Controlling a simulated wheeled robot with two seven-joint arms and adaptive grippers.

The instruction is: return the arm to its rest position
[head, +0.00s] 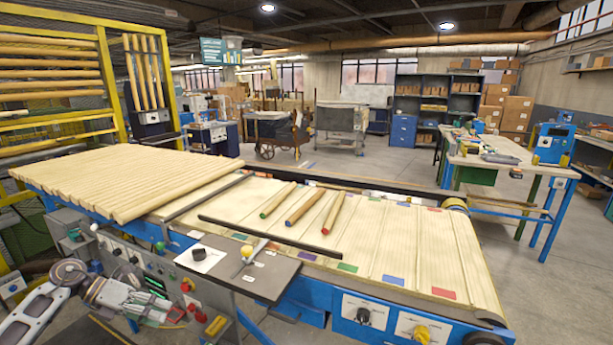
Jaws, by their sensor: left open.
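My left arm comes in at the lower left, in front of the conveyor's control panel. Its left gripper (176,309) is open and holds nothing that I can see. It is low, in front of the panel and below the small grey shelf (262,284). Its fingertips are small and hard to make out against the panel. My right gripper and right arm are not in view.
Three turned sticks with green (278,199), blue (305,207) and red (333,212) ends lie on the belt (455,262). A row of pale rods (120,186) lies at left. A workbench (490,158) stands at right, with open floor behind the conveyor.

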